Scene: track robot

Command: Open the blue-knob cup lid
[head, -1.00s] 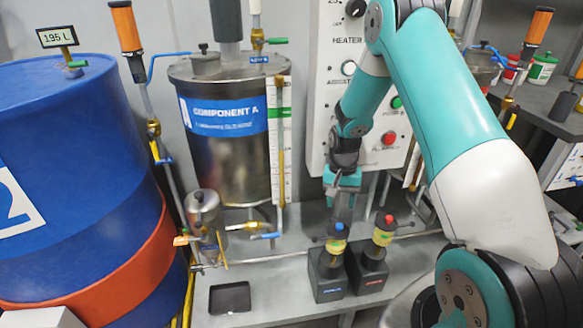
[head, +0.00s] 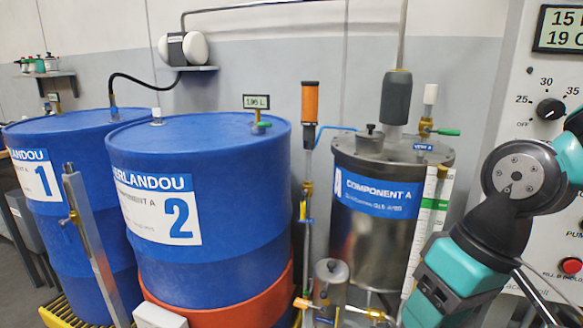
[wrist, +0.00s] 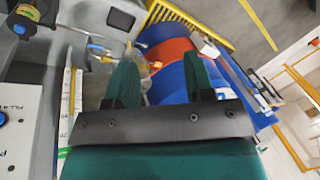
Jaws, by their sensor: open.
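The blue-knob cup is out of the head view. In the wrist view, a small blue knob (wrist: 19,29) shows at the top left edge, on a dark fitting. It may be the blue-knob cup's lid, but it is too small to be sure. A small red knob with an olive body (wrist: 28,12) is just above it. My gripper (wrist: 160,62) is open and empty, its two dark green fingers wide apart. It points toward the blue drums, well to the right of the knobs. In the head view my gripper's fingers are not clearly visible.
Two blue drums, one labelled 1 (head: 60,190) and one labelled 2 (head: 250,200), fill the left. The Component A tank (head: 375,245) stands behind my arm. A small metal pot (head: 330,285) is beside it. A control panel (head: 530,75) is at the right.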

